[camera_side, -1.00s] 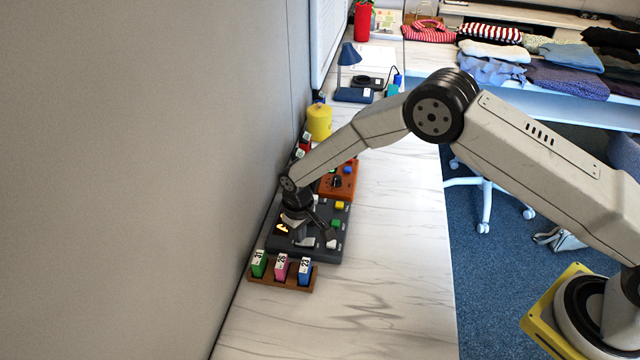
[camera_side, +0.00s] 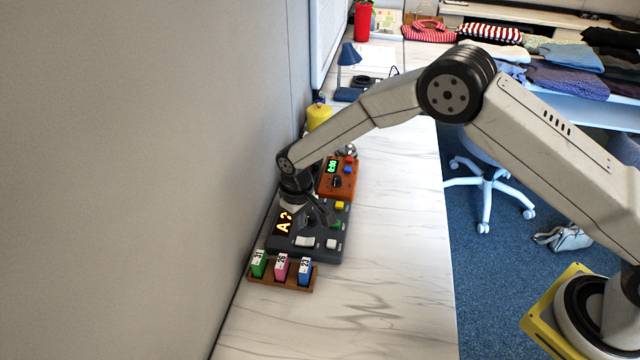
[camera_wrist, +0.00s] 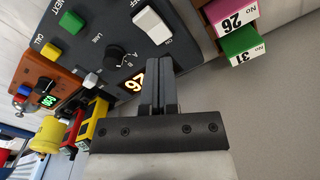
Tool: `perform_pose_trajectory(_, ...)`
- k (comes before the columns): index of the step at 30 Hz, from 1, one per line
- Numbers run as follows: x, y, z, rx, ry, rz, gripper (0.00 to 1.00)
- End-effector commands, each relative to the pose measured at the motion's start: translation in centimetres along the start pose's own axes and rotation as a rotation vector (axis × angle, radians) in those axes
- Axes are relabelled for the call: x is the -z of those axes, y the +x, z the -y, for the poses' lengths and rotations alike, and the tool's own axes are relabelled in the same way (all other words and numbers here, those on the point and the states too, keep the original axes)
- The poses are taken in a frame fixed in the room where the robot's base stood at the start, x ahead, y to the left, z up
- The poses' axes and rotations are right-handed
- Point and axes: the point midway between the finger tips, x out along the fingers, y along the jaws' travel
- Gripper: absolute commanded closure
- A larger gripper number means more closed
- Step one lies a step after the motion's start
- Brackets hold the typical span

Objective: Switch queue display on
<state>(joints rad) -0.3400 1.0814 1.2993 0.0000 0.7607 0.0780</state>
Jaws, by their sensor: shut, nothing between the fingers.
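The queue display (camera_side: 327,254) is a dark grey console on the counter by the wall. Its screen (camera_side: 284,222) glows orange, partly hidden by my gripper in the side view; lit orange digits also show in the wrist view (camera_wrist: 133,83). A white rocker switch (camera_side: 305,241) sits at its near end, and in the wrist view it (camera_wrist: 153,24) lies beside an ON label. My gripper (camera_side: 322,219) is shut and empty above the console. In the wrist view its closed fingertips (camera_wrist: 159,63) are near the knob (camera_wrist: 118,57) and screen, apart from the rocker.
A wooden rack (camera_side: 280,281) with green, pink and blue number tags stands in front of the console. An orange timer box (camera_side: 338,178) with a lit green screen and a yellow cylinder (camera_side: 318,116) stand behind it. The counter (camera_side: 395,230) to the right is clear.

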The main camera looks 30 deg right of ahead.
Motion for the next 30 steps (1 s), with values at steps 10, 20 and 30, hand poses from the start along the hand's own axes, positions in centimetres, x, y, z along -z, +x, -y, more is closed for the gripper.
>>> perform_pose_trajectory(10,0.0,-2.0,0.0,0.000,0.000,-0.001,1.00)
perform_pose_trajectory(20,0.0,-2.5,0.0,0.000,0.000,0.000,1.00)
perform_pose_trajectory(30,-0.4,-3.1,-0.5,0.000,0.007,-0.006,1.00)
